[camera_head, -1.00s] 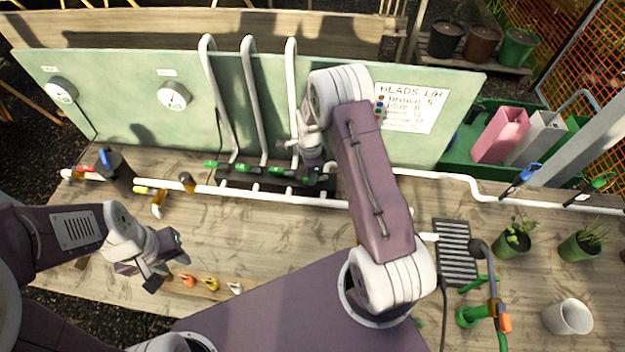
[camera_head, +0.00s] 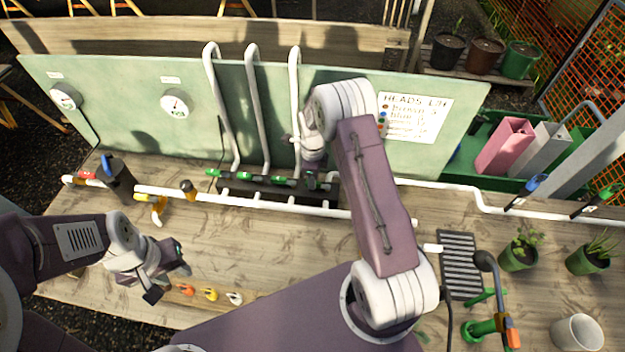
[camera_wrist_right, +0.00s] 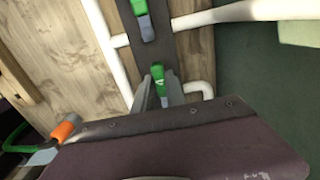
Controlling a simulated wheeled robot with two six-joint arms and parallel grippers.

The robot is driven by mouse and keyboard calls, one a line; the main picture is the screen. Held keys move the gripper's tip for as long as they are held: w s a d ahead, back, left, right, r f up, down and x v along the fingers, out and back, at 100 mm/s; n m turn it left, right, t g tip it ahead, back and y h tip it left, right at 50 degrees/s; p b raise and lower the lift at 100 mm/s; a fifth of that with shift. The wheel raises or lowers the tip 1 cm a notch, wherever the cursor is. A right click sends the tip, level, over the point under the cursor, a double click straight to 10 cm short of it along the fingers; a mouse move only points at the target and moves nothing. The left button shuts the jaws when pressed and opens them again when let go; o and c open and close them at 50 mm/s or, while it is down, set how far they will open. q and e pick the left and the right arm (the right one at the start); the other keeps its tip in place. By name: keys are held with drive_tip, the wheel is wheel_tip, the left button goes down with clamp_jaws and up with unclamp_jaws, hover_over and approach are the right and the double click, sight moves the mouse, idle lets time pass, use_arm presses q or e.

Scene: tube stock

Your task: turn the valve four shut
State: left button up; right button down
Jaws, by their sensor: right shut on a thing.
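A dark manifold bar (camera_head: 262,188) with a row of green-handled valves lies at the foot of the green board. Three green levers show to the left, including one (camera_head: 280,181) beside my right gripper. My right gripper (camera_head: 312,182) is down at the rightmost valve, mostly hidden by its own wrist. In the right wrist view its fingers (camera_wrist_right: 160,92) are shut on the green valve lever (camera_wrist_right: 158,73). Another green lever (camera_wrist_right: 139,7) is further along the dark bar. My left gripper (camera_head: 168,282) is open and empty above the bench at left.
White pipes (camera_head: 295,110) rise from the manifold, and a long white pipe (camera_head: 440,184) runs along the bench. Small orange, yellow and white pieces (camera_head: 210,294) lie by the left gripper. A drain grate (camera_head: 460,265) and potted plants (camera_head: 518,256) are at right.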

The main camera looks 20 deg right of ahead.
drive_tip(key=shift+w, duration=0.1)
drive_tip(key=c, duration=1.4)
unclamp_jaws()
drive_tip(key=shift+o, duration=0.2)
drive_tip(key=shift+r, duration=0.15)
wheel_tip(320, 180, up, 8)
drive_tip(key=shift+f+b, duration=0.1)
drive_tip(key=shift+b, duration=1)
drive_tip(key=shift+r, duration=0.55)
